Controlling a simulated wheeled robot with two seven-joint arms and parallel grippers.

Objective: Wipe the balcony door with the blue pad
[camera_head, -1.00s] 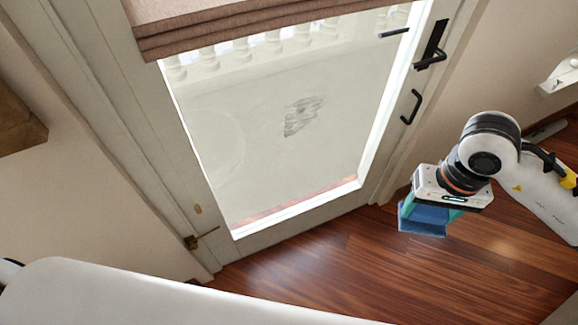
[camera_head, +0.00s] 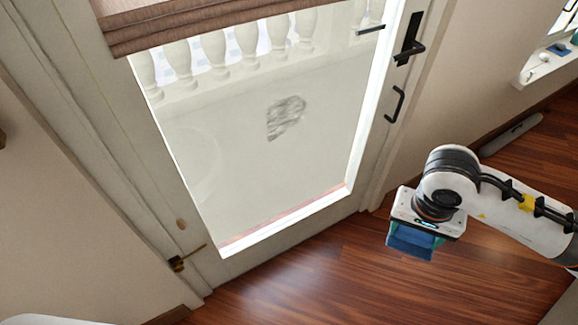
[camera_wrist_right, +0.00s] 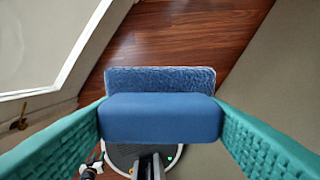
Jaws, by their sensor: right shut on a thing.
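The balcony door (camera_head: 210,258) has a pale frame around a large glass pane (camera_head: 235,185). A grey smudge (camera_head: 286,117) shows on the upper middle of the glass. My right gripper (camera_head: 413,240) is shut on the blue pad (camera_head: 408,243), low and to the right of the door, apart from the glass and above the floor. In the right wrist view the blue pad (camera_wrist_right: 160,115) sits between the two teal fingers, with its fuzzy face at the far side. My left gripper is not in view.
Black door handles (camera_head: 408,50) are on the right side of the door. A folded brown blind (camera_head: 190,22) covers the top of the glass. A white ledge (camera_head: 548,62) with small items is at the upper right. The wooden floor (camera_head: 300,285) before the door is clear.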

